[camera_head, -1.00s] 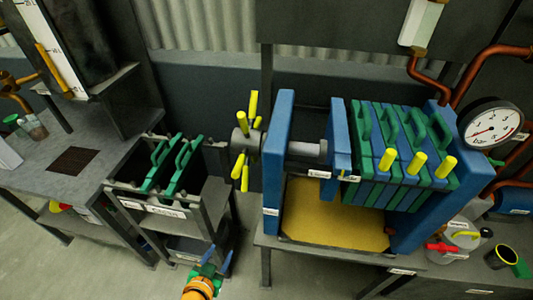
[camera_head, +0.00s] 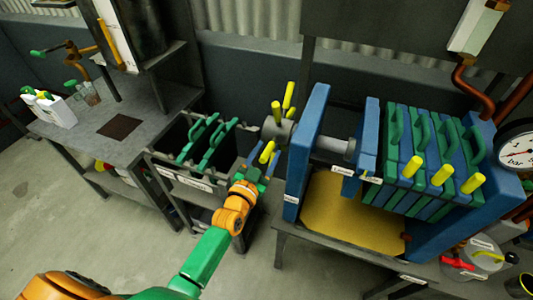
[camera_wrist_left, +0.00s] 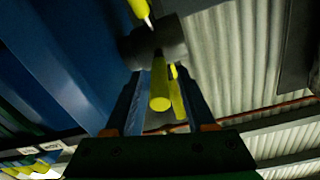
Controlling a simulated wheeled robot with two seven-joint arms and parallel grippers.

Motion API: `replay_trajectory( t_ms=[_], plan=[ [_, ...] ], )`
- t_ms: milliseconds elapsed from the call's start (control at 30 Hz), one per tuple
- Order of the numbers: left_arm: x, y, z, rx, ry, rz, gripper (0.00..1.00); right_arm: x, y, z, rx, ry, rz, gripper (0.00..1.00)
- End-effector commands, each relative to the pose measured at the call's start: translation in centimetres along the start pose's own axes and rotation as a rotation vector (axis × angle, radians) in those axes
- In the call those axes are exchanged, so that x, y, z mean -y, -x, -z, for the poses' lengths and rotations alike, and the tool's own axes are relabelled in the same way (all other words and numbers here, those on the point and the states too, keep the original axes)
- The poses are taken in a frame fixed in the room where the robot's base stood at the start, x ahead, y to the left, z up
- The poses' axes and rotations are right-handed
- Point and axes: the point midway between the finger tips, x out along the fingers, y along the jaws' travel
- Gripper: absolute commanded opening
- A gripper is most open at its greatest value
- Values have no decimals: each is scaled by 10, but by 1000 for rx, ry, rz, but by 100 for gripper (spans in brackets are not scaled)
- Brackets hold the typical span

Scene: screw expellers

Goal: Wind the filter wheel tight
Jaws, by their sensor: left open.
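The filter wheel is a grey hub (camera_head: 276,130) with yellow handles, on the left side of the blue press frame (camera_head: 308,135). A grey screw shaft (camera_head: 335,146) runs from the frame to a blue pressing plate (camera_head: 368,140). My left gripper (camera_head: 264,166) is at the wheel's lower handle (camera_head: 267,151). In the left wrist view, my open gripper (camera_wrist_left: 163,98) has yellow handles (camera_wrist_left: 160,88) showing between its blue fingers, and the dark hub (camera_wrist_left: 155,42) lies beyond. I cannot tell whether the fingers touch them. My right gripper is not in view.
Green and blue filter plates (camera_head: 425,150) fill the press above a yellow tray (camera_head: 350,222). A dark rack (camera_head: 172,140) with green-handled plates stands left of the wheel, close to my left arm. A pressure gauge (camera_head: 517,152) is at the right edge.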

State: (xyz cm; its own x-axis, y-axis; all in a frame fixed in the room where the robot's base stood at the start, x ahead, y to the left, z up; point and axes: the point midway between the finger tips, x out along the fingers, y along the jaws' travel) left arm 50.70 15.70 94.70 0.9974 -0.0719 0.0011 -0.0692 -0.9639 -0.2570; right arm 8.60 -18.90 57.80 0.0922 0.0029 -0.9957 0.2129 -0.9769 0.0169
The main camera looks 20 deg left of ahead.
Motion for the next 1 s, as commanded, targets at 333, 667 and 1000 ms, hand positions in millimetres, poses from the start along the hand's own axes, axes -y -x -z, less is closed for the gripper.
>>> replay_trajectory(
  t_ms=[333,667,1000],
  plan=[
    [0,0,0,1,0,0,0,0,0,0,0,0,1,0],
    [0,0,0,0,-1,0,0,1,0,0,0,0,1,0],
    [0,0,0,0,-1,0,0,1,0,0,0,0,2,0]
  ],
)
